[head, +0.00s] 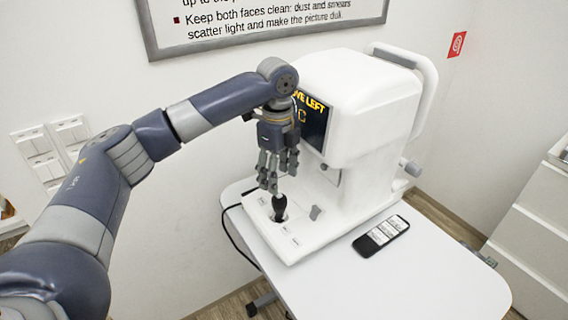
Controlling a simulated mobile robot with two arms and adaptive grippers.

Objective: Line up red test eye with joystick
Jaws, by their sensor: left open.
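The white eye-test machine (372,105) stands on a white table. Its screen (312,122) faces left and shows yellow text, of which "VE LEFT" is readable, with a yellow mark below; my left arm hides part of it. The black joystick (280,207) stands on the machine's base in front of the screen. My left gripper (269,184) is open, fingers pointing down, right above the joystick's top. I cannot tell whether the fingers touch it. No red test eye can be made out. My right gripper is not in view.
A black remote-like device (381,235) with white labels lies on the table (400,280) right of the machine's base. A grey knob (316,212) sits on the base beside the joystick. A cable hangs at the table's left edge. The table's front is clear. White drawers (525,230) stand at right.

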